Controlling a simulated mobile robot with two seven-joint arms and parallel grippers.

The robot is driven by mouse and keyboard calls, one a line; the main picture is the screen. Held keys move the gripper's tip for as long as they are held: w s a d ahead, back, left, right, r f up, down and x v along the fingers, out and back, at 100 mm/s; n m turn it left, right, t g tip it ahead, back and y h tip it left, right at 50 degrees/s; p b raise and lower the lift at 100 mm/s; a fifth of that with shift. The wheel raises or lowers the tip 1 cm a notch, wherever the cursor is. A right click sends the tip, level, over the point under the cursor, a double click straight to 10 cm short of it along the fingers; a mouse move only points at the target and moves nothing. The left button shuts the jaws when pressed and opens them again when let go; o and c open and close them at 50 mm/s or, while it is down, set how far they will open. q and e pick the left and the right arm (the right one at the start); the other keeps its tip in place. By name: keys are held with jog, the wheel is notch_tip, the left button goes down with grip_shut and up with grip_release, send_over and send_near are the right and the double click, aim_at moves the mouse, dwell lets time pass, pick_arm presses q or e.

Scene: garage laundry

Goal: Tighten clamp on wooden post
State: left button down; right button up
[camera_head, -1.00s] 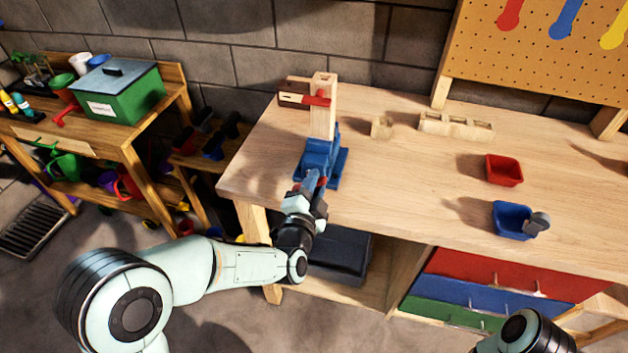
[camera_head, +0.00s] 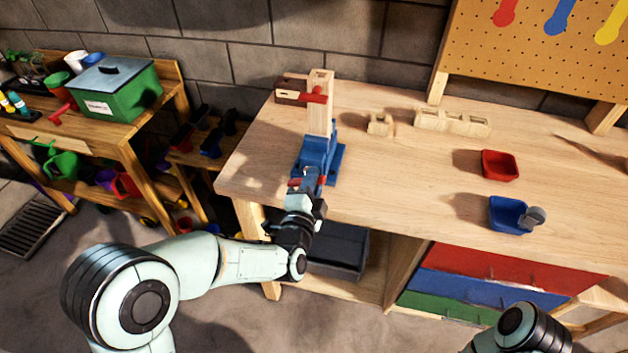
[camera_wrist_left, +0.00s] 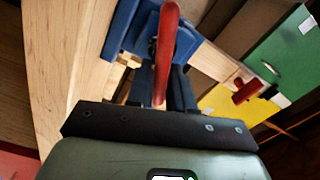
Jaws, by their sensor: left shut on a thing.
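A pale wooden post (camera_head: 319,118) stands upright in the blue clamp (camera_head: 316,156), which sits at the workbench's front edge near its left end. The clamp's red handle (camera_wrist_left: 165,50) stretches up the middle of the left wrist view, with the blue clamp body (camera_wrist_left: 125,28) behind it. My left gripper (camera_head: 307,187) is at the front of the clamp, shut on the red handle. My right gripper is out of view.
On the workbench (camera_head: 400,165) are small wooden blocks (camera_head: 380,124), a red bin (camera_head: 499,165) and a blue bin (camera_head: 507,215). Coloured drawers (camera_head: 490,285) are below. A shelf with a green box (camera_head: 120,92) stands left. The bench middle is clear.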

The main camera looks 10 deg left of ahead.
pick_arm(q)
jog(key=c, duration=1.1)
grip_release()
jog(key=shift+s+a+f, duration=0.1)
jog(key=shift+s+f, duration=0.1)
jog(key=shift+f, duration=0.15)
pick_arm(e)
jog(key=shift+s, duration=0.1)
pick_arm(q)
jog(key=shift+s, duration=0.3)
jog(key=shift+s+a+r+b, duration=0.1)
jog(key=shift+s+a+b, duration=0.1)
jog(key=shift+s+b, duration=2.55)
jog(key=shift+s+a+r+b, duration=0.15)
jog(key=shift+s+b, duration=1.6)
jog(key=shift+s, duration=1.85)
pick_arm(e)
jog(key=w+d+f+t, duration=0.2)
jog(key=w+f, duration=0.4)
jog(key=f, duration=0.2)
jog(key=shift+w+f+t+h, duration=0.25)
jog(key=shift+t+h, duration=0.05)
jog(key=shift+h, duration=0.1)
